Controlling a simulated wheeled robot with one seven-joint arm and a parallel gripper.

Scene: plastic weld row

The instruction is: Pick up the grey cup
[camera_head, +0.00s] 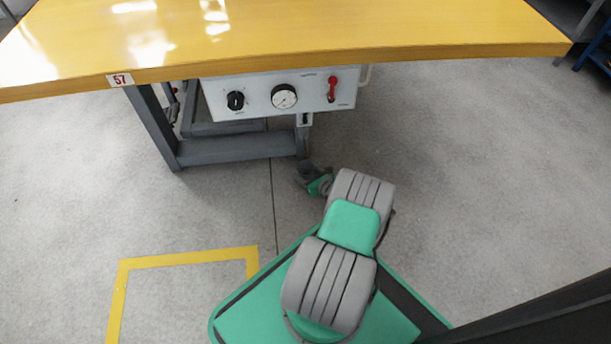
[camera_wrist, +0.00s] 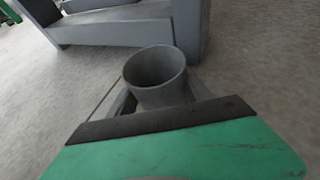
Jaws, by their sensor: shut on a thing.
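The grey cup (camera_wrist: 155,77) is in the middle of the wrist view, with its round open mouth facing the camera. My gripper (camera_wrist: 160,96) is shut on it, with one finger on each side of the cup. The lower part of the cup is hidden by my gripper's body. In the head view my gripper (camera_head: 306,176) is small and low, near the foot of the workbench leg, and the cup cannot be clearly told apart from it there. How high the cup is above the floor cannot be told.
A workbench with a yellow top (camera_head: 300,38) stands ahead, with a control panel (camera_head: 283,93) under its edge. Its grey leg frame (camera_head: 235,147) is close beside my gripper and also shows in the wrist view (camera_wrist: 115,30). Grey floor lies open to the right.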

